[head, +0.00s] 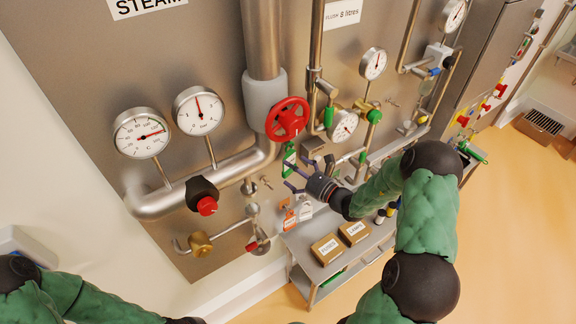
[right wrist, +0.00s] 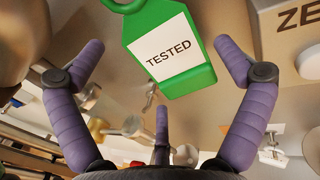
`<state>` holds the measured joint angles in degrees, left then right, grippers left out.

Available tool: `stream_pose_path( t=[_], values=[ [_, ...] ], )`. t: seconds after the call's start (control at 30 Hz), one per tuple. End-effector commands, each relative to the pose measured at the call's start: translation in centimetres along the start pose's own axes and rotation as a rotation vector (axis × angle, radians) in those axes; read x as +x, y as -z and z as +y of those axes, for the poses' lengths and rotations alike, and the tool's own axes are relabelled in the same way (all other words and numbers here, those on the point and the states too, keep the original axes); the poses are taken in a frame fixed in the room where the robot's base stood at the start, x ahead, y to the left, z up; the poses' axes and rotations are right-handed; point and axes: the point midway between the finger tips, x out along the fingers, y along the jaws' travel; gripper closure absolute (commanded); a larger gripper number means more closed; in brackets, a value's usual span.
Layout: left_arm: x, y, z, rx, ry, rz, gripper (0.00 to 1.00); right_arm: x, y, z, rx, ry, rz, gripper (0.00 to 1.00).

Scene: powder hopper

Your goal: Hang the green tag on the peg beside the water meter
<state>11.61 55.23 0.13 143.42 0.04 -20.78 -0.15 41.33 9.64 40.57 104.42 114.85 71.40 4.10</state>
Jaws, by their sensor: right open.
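The green tag (head: 289,158) hangs on the panel below the red handwheel; in the right wrist view the green tag (right wrist: 130,28) has a white label reading TESTED. My right gripper (head: 292,180) is open and empty, just below the tag. In the wrist view its purple fingers (right wrist: 158,48) stand on either side of the tag, with gaps; whether any finger touches it I cannot tell. A small round white dial (head: 344,126), right of the handwheel, may be the water meter. Which peg is beside it I cannot make out. My left gripper is outside the view.
The red handwheel (head: 287,119) and pipes stick out close above. A trolley (head: 306,238) with cardboard boxes stands below. Open floor lies right.

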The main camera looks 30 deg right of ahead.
Motion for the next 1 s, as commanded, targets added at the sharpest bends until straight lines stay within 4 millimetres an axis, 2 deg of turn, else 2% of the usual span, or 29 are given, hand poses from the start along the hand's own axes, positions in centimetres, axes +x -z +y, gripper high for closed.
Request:
stream_pose_path(
  t=[0.1,0.3,0.5,0.87,0.97,1.0],
  values=[
    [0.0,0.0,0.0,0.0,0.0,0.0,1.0,-2.6,0.0,-0.2,0.0,0.007,0.001,0.0],
    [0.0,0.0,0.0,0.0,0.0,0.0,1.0,-6.4,0.1,-0.1,0.001,0.006,0.002,0.0],
    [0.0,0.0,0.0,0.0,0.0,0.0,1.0,-8.7,0.0,-0.1,0.0,0.003,0.001,0.0],
    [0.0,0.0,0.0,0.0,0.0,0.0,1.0,-9.3,0.2,0.2,0.001,-0.007,0.005,0.0],
    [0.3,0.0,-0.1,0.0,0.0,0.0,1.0,-8.8,1.5,1.8,0.005,-0.06,0.041,0.0],
    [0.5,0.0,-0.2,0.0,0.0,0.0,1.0,-8.4,2.5,3.0,0.005,-0.1,0.067,0.0]
  ],
)
